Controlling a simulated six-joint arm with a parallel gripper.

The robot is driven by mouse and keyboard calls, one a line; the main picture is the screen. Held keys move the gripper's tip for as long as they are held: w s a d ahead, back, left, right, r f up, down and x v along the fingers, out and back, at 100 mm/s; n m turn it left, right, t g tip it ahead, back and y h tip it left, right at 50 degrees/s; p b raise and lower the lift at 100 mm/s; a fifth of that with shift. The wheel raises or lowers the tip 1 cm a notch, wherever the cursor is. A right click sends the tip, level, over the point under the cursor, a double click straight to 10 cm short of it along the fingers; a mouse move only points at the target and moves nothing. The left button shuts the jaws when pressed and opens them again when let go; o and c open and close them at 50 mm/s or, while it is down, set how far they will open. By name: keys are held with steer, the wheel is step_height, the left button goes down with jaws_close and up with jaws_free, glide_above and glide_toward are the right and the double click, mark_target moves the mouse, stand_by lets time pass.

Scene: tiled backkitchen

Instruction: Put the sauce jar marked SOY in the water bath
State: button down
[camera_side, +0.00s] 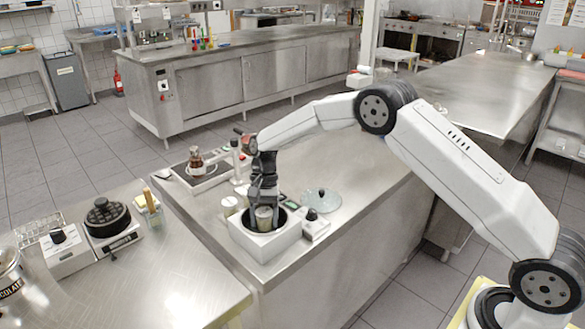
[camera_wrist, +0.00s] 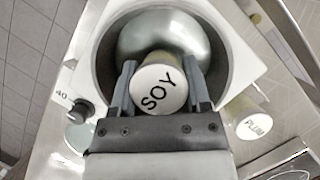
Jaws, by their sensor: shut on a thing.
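The sauce jar marked SOY (camera_wrist: 157,91) has a white lid with black letters. In the wrist view my gripper (camera_wrist: 158,88) has a finger on each side of it and is shut on it. The water bath (camera_side: 264,240) is a white box with a round metal well. In the side view my gripper (camera_side: 265,200) points down into the well, and the jar (camera_side: 264,217) is at the well's opening, partly below the rim. The well's wall (camera_wrist: 205,40) shows around the jar in the wrist view. I cannot tell whether the jar touches the bottom.
A jar marked PLUM (camera_wrist: 257,124) stands beside the bath; the side view shows a pale-lidded jar (camera_side: 229,205) there. A knobbed control box (camera_side: 315,226) and glass lid (camera_side: 321,200) are to the right. A tray with a glass pot (camera_side: 197,164) stands behind.

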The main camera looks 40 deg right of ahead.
steer(key=shift+f, duration=0.25)
steer(key=shift+c, duration=0.2)
jaws_free()
steer(key=shift+v, duration=0.9)
steer(key=v, duration=1.1)
steer(key=shift+r, duration=0.2)
steer(key=shift+s+a, duration=0.1)
steer(key=shift+s, duration=0.15)
steer(key=s+d+f+n+t+h, duration=0.1)
steer(key=s+n+t, duration=0.1)
steer(key=s, duration=0.7)
steer(key=s+f+n+t+h, duration=0.1)
steer(key=s+n, duration=0.3)
steer(key=s, duration=0.5)
steer(key=s+d+f+n+t+h, duration=0.1)
steer(key=s+f+n+t, duration=0.1)
steer(key=s, duration=0.8)
steer(key=shift+d+f+n+t, duration=0.35)
steer(key=shift+f+n+t, duration=0.05)
steer(key=shift+f+n, duration=0.1)
